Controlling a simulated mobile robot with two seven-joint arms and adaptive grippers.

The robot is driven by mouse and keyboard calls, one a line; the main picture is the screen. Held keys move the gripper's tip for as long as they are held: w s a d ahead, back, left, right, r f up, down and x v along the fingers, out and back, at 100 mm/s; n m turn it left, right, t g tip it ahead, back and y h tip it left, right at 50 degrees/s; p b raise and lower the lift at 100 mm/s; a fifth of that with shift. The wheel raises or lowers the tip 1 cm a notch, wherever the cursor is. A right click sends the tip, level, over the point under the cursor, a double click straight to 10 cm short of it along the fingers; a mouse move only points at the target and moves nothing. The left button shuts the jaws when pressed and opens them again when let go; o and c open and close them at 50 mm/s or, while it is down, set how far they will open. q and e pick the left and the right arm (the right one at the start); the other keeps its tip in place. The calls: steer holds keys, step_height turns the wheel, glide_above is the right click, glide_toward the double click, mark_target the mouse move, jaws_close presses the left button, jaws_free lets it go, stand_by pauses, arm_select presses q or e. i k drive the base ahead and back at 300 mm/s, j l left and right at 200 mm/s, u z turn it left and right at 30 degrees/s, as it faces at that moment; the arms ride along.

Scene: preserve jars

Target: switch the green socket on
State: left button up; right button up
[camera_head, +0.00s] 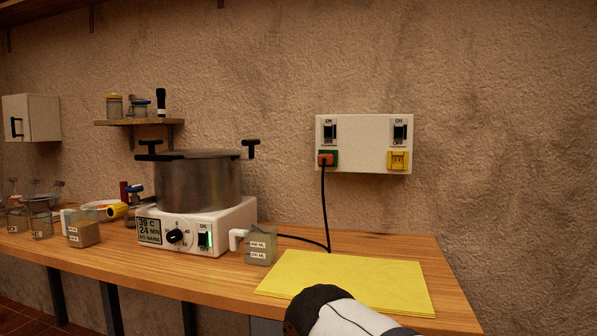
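A white socket panel (365,160) hangs on the wall right of centre. A white and black part of my arm shows at the bottom, below the panel. No gripper fingers are in view.
A black cable (325,205) runs from the plug down behind the counter items. A white cooker (222,221) bears a lidded pot (198,185); its display seems to read NO MAINS. A measuring cup (261,246) and a yellow cloth (345,280) lie on the wooden counter (442,275).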

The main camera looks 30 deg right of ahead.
mark_target(328, 133)
steer(key=z, duration=1.3)
